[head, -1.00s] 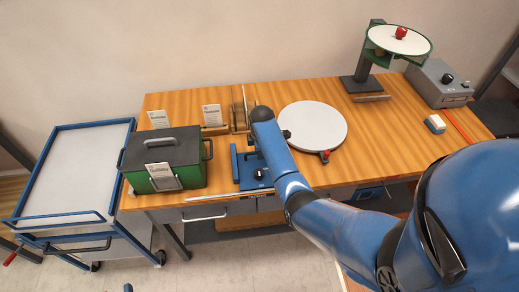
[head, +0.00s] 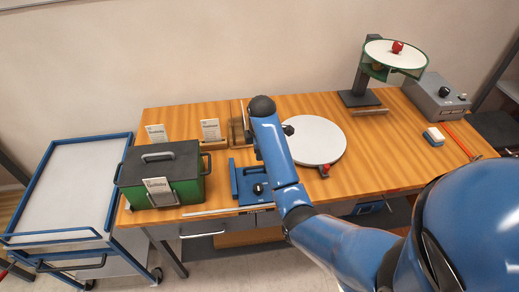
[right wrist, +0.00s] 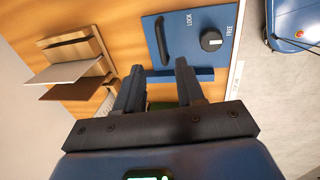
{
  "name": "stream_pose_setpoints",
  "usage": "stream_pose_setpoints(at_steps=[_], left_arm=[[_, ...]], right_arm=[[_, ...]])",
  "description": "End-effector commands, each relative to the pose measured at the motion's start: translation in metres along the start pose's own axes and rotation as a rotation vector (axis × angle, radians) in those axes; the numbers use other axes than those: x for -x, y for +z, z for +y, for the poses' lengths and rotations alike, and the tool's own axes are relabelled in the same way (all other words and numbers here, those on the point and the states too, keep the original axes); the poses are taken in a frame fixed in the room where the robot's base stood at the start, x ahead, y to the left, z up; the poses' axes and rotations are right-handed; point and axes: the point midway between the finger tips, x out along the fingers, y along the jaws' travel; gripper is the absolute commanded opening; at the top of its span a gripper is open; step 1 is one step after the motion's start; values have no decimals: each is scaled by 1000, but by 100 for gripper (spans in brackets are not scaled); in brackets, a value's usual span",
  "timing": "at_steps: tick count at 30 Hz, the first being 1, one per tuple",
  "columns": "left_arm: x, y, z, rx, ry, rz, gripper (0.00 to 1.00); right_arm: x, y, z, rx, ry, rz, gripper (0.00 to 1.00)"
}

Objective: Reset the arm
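My right arm reaches over the wooden bench from the right in the head view, and the gripper itself is hidden behind the arm there. In the right wrist view the right gripper (right wrist: 158,80) has its two dark fingers apart with nothing between them. Below it lies a blue plate (right wrist: 198,25) with a black handle and a round knob (right wrist: 211,41) marked LOCK and FREE. The knob's line lies toward the FREE side. The plate (head: 251,183) also shows in the head view, left of my arm. The left gripper is out of view.
A green box with a dark lid (head: 160,172) stands at the bench's left, by a blue-framed cart (head: 80,185). A white round disc (head: 318,142) lies right of my arm. A stand with a raised disc (head: 395,54) and a grey control box (head: 436,96) are at the right.

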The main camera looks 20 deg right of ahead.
Motion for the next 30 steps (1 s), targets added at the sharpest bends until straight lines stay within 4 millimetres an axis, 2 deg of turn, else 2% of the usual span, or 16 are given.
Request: stream_pose_setpoints(at_steps=[5, 22, 26, 28, 30], left_arm=[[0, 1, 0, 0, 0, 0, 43], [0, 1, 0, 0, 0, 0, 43], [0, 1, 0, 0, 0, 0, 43], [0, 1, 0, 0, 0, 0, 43], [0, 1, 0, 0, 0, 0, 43]], right_arm=[[6, 0, 0, 0, 1, 0, 38], [5, 0, 2, -38, 10, 2, 38], [8, -4, 25, -149, 121, 31, 38], [17, -8, 47, -231, 232, 70, 38], [34, -13, 74, -323, 373, 133, 38]])
